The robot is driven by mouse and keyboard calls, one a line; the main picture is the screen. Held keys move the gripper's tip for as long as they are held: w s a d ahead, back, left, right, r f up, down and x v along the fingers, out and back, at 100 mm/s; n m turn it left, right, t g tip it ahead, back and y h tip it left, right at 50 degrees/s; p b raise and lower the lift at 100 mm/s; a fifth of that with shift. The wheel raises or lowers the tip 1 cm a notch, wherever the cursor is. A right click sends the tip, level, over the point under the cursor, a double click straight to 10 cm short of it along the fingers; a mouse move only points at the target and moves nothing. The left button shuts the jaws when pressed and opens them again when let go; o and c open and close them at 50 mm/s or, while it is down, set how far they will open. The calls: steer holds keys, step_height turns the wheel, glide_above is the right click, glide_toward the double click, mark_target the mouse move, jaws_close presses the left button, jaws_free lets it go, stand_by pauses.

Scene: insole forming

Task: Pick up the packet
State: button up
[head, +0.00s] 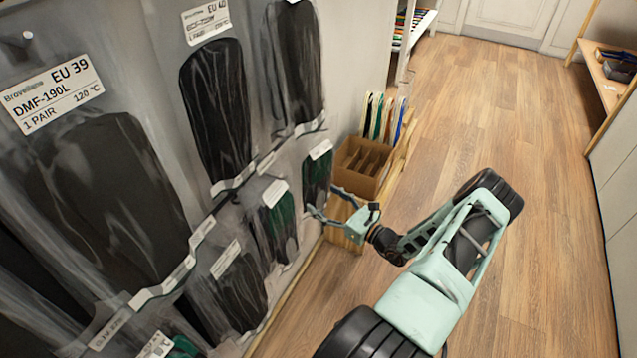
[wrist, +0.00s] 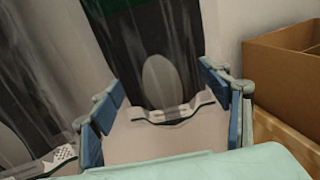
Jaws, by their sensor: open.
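Several clear packets with dark insole shapes hang on the wall at left in the head view. My gripper (head: 330,203) is open beside the lower right packet (head: 317,176), which is dark with some green and has a white label at its top. In the wrist view, a dark packet (wrist: 180,50) with a green patch stands in front of my gripper (wrist: 160,82), between its two spread blue-padded fingers. A pale oval and a white strip (wrist: 165,112) show at its lower part. The fingers are apart and I see no grip; contact with the packet cannot be told.
A brown cardboard box (head: 360,168) with dividers stands close to the right of the packet, on a wooden shelf; it also shows in the wrist view (wrist: 285,75). Neighbouring packets (head: 278,225) hang close to the left. Wooden floor (head: 480,110) lies open to the right.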

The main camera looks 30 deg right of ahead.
steer(key=shift+w, duration=0.2)
steer(key=c, duration=1.3)
steer(key=shift+r, duration=0.1)
